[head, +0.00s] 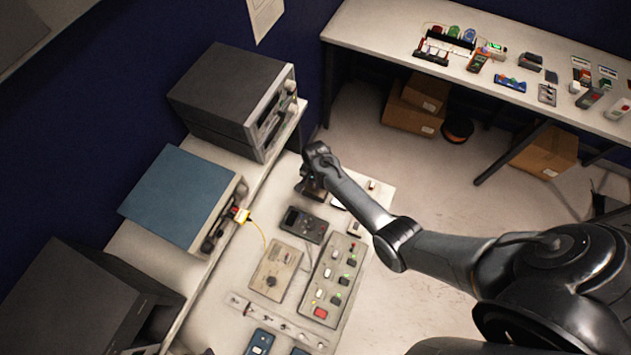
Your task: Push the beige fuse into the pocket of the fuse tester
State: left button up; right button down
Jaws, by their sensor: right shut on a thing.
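My right arm reaches in from the lower right. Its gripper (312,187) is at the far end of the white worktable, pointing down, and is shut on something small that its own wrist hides. I cannot make out the beige fuse. A dark handheld meter (303,224) lies just in front of the gripper. A beige box with a dark knob (276,271) lies nearer. I cannot tell for sure which device is the fuse tester; part of the table under the gripper is hidden. My left gripper is not in view.
A grey panel with switches and a red button (321,312) lies right of the beige box. Stacked instruments (232,90) and a blue-topped unit (180,195) stand on the left shelf. A yellow cable (262,236) runs onto the table. A bench (380,28) stands behind.

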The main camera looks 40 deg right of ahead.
jog(key=shift+f, duration=0.4)
jog(key=c, duration=1.1)
grip_release()
jog(key=shift+r, duration=0.1)
notch_tip(320, 180, up, 11)
jog(key=shift+f, duration=0.1)
jog(key=shift+s+f, duration=0.1)
